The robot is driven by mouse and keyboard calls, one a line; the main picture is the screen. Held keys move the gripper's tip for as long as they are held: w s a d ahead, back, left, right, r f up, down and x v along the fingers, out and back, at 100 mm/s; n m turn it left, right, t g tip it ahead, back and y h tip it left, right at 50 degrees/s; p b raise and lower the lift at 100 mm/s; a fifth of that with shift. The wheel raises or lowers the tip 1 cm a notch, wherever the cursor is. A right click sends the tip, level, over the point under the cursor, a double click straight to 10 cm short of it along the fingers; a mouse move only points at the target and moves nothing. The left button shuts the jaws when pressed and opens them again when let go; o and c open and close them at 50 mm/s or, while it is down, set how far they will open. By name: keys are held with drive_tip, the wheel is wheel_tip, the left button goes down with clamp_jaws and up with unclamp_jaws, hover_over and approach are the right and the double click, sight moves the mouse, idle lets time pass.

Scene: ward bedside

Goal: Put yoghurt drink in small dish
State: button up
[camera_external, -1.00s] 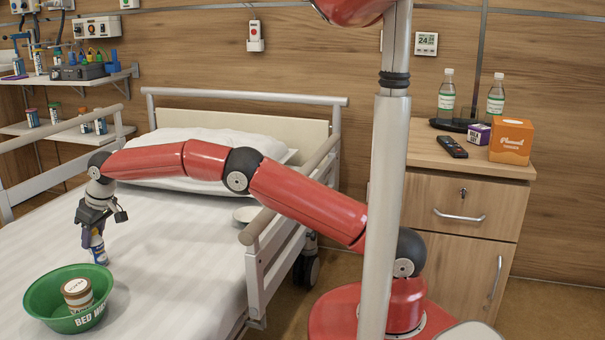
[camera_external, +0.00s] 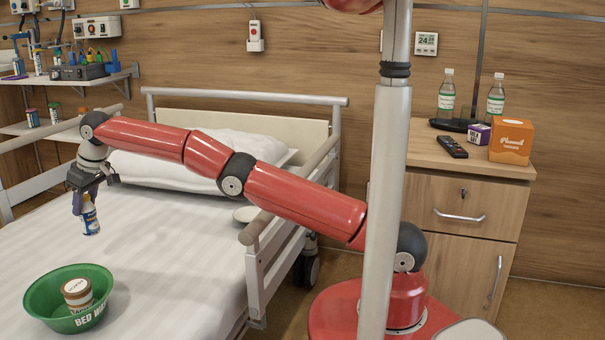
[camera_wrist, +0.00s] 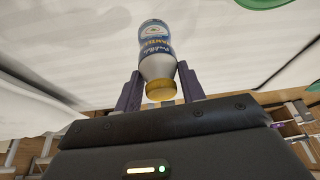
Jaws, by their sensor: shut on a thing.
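The yoghurt drink (camera_external: 90,218) is a small blue and white bottle. My gripper (camera_external: 83,200) is shut on it and holds it above the bed sheet. In the wrist view the bottle (camera_wrist: 157,52) sits between the two fingers of my gripper (camera_wrist: 160,88), its gold cap toward the palm. The small dish (camera_external: 245,213) is a pale shallow dish on the bed near the right rail, partly hidden behind the rail and my arm. My gripper is well to the left of it.
A green bowl (camera_external: 40,299) with a labelled tub (camera_external: 77,293) in it stands at the front left of the bed. The bed rail (camera_external: 262,225) runs along the right side. A pillow (camera_external: 265,147) lies at the head. The middle of the sheet is clear.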

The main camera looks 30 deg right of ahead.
drive_tip(key=shift+d+r, duration=0.1)
drive_tip(key=shift+r, duration=0.2)
drive_tip(key=w+d+r+m+t+h+b, duration=0.1)
drive_tip(key=w+d+r+m+b, duration=0.25)
drive_tip(key=d, duration=0.75)
drive_tip(key=w+d+r+m+t+h+b, duration=0.15)
drive_tip(key=w+d+r+m, duration=0.3)
drive_tip(key=d, duration=0.55)
drive_tip(key=s+d+r+m+g+h+b, duration=0.15)
drive_tip(key=d+m+h+b, duration=0.25)
drive_tip(key=d+m, duration=1.3)
drive_tip(key=d+f+n+b, duration=0.1)
drive_tip(key=d+f+n, duration=0.1)
drive_tip(key=f, duration=0.4)
drive_tip(key=d+f+n+b, duration=0.2)
drive_tip(key=f+n, duration=0.1)
drive_tip(key=f, duration=0.3)
drive_tip(key=s+d+f+n+b, duration=0.1)
drive_tip(key=d+f+n+b, duration=0.1)
drive_tip(key=f, duration=0.4)
drive_tip(key=shift+d+f, duration=0.25)
drive_tip(key=shift+d, duration=0.3)
drive_tip(key=shift+f+b, duration=0.1)
drive_tip(key=shift+b, duration=0.2)
